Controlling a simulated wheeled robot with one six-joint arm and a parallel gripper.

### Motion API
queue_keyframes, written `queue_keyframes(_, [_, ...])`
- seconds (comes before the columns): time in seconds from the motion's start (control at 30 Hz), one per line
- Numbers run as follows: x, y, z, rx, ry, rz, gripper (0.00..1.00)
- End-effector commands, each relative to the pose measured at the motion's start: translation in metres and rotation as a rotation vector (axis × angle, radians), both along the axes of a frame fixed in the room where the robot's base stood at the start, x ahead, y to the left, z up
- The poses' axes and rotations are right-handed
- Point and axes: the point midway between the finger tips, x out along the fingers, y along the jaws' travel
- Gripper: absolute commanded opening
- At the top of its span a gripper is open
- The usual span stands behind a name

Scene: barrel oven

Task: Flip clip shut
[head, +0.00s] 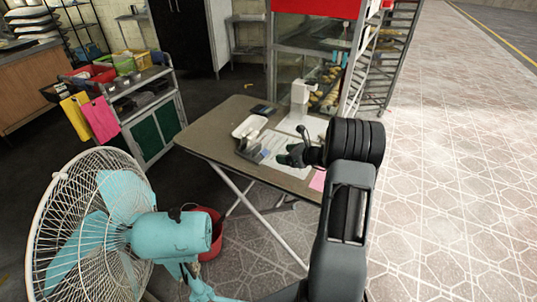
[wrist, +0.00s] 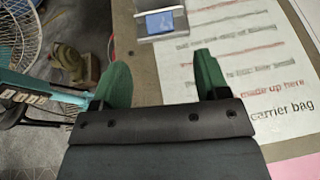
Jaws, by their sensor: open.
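No clip can be told for certain in either view. A grey metal piece with a blue panel (wrist: 160,22) lies at the top of the wrist view, by the edge of a printed sheet (wrist: 225,60). I cannot tell whether it is the clip, or whether it is open. My gripper (wrist: 163,70) has two green fingers, spread apart with nothing between them. It points toward that piece, which lies beyond the fingertips. In the head view my gripper (head: 288,154) is over the table (head: 205,137), just right of a grey item (head: 248,150).
A white tray (head: 249,126) and a white dispenser (head: 300,95) stand on the table. A fan (head: 100,225) stands front left, with a red bucket (head: 211,240) behind it. A trolley (head: 150,120) is at left. Open tiled floor (head: 455,150) lies at right.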

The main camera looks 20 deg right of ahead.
Motion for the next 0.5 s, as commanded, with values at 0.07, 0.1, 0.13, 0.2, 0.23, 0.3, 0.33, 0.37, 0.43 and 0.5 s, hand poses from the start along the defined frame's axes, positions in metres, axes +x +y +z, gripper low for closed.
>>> queue_keyframes(0.07, [0.013,0.009,-0.007,0.000,0.001,0.005,0.68])
queue_keyframes(0.1, [0.019,0.013,-0.010,-0.001,0.001,0.004,0.68])
queue_keyframes(0.13, [0.024,0.016,-0.012,-0.001,0.001,0.004,0.68])
queue_keyframes(0.2, [0.033,0.022,-0.017,-0.001,0.000,0.006,0.68])
queue_keyframes(0.23, [0.037,0.024,-0.019,-0.001,0.001,0.004,0.68])
queue_keyframes(0.3, [0.045,0.029,-0.023,-0.001,0.000,0.004,0.68])
queue_keyframes(0.33, [0.048,0.031,-0.024,-0.001,0.001,0.004,0.68])
queue_keyframes(0.37, [0.051,0.033,-0.025,-0.001,0.001,0.004,0.68])
queue_keyframes(0.43, [0.057,0.036,-0.028,-0.001,0.000,0.003,0.68])
queue_keyframes(0.5, [0.062,0.039,-0.030,-0.001,0.000,0.003,0.68])
